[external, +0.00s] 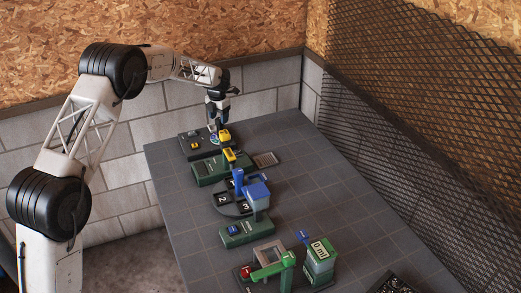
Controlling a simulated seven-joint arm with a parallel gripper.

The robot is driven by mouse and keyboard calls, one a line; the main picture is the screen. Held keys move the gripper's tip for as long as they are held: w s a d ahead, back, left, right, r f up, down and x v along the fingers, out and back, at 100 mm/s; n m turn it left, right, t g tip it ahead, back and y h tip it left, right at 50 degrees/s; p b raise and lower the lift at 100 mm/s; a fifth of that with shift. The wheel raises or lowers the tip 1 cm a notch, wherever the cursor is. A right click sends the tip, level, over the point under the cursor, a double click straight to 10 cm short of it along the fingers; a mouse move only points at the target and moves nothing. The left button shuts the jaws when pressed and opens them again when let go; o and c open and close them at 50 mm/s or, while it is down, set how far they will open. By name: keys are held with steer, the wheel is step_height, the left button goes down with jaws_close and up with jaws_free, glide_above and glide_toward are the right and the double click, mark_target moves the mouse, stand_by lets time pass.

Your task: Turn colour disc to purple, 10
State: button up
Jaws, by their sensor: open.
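The colour disc (214,138) is a small multicoloured wheel on a dark panel (188,150) at the far end of the grey table. It is partly hidden by my gripper, and its colours and numbers are too small to read. My gripper (218,128) is open and points down just above the disc. I cannot tell whether the fingertips touch it. Yellow parts (224,135) sit beside the disc on the same panel.
A green-based device with a yellow part (229,156) stands just in front. Nearer are a blue device (257,192), a green box (245,233) and a "0 ml" container (319,257). The table's right side is mostly clear. A mesh wall (430,110) runs along the right.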

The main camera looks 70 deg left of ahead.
step_height(320, 180, up, 6)
steer(key=shift+r, duration=0.25)
stand_by(0.7)
